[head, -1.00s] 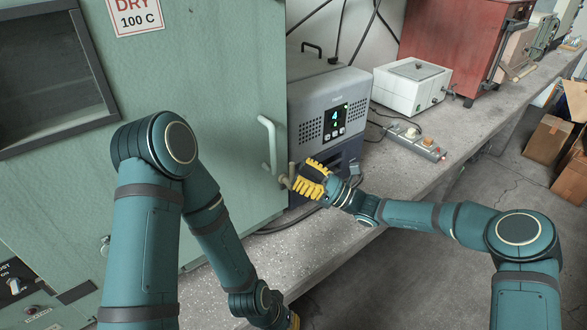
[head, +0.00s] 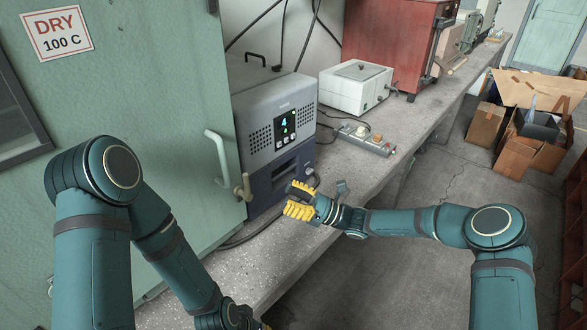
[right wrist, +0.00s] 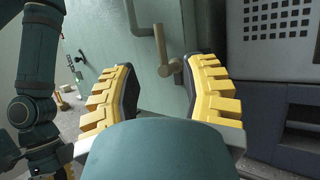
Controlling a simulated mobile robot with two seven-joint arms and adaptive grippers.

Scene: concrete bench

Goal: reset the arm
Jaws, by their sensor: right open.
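My right gripper (head: 300,201) has yellow ridged fingers. It hangs in front of the grey-blue device, to the right of the green cabinet's handle and apart from it. In the right wrist view its two fingers (right wrist: 162,66) stand wide apart with nothing between them. The brass-coloured latch (right wrist: 166,55) shows beyond the gap. My left arm (head: 165,245) reaches down at the left, and its gripper is almost wholly cut off at the bottom edge of the head view.
The green cabinet (head: 150,110), marked DRY 100 C, is shut, with a pale handle (head: 218,155). The device (head: 270,110) displays a 4. A white box (head: 355,88), a power strip (head: 370,142) and a red cabinet (head: 385,45) stand along the bench (head: 410,125). Cardboard boxes (head: 520,150) lie on the floor.

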